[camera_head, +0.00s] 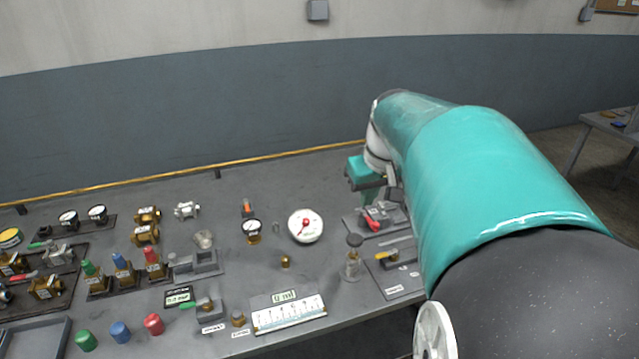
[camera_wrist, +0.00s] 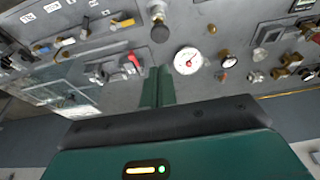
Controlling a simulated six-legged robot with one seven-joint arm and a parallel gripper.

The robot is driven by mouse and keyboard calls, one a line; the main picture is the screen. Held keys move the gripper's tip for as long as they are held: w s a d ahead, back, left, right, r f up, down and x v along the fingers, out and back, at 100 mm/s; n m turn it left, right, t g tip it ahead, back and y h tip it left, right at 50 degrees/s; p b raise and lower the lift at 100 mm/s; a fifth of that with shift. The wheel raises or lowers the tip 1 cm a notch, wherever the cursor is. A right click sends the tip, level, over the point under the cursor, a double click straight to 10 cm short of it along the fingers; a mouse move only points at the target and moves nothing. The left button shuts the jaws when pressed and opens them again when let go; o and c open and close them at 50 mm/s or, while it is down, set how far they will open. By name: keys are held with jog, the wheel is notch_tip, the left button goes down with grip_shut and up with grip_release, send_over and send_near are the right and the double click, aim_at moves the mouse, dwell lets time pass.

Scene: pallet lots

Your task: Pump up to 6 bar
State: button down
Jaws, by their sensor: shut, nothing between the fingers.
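A large white round gauge (camera_head: 305,226) with a red needle stands on the grey bench; it also shows in the wrist view (camera_wrist: 188,61), right of my fingers. Its numbers are too small to read. A pump-like piece with a dark round knob and a clear body (camera_head: 353,262) stands at the bench's front; its knob shows at the top of the wrist view (camera_wrist: 159,32). A red-handled fitting (camera_head: 374,219) sits on a grey plate near my gripper; it shows left of my fingers (camera_wrist: 131,65). My gripper (camera_wrist: 158,78) is shut and empty above the bench, its tips apart from these things.
A yellow-handled valve plate (camera_head: 397,257) lies front right. A ruler-like scale panel (camera_head: 288,312) stands at the front edge. Small gauges (camera_head: 252,228), brass fittings (camera_head: 146,226) and coloured caps (camera_head: 120,331) crowd the left. Bare bench lies behind the white gauge.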

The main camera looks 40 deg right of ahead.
send_near(357, 241)
jog(key=x, duration=0.2)
jog(key=w+x, duration=0.1)
jog(key=x, duration=0.2)
jog(key=shift+w+d+f, duration=0.15)
jog(key=shift+d, duration=0.1)
jog(key=shift+f, duration=0.55)
jog(key=shift+f, duration=1.9)
jog(key=shift+r, duration=0.2)
jog(key=w+d+v, duration=0.1)
jog(key=v, duration=1.2)
jog(key=shift+a+r, duration=0.3)
jog(key=shift+r, duration=0.3)
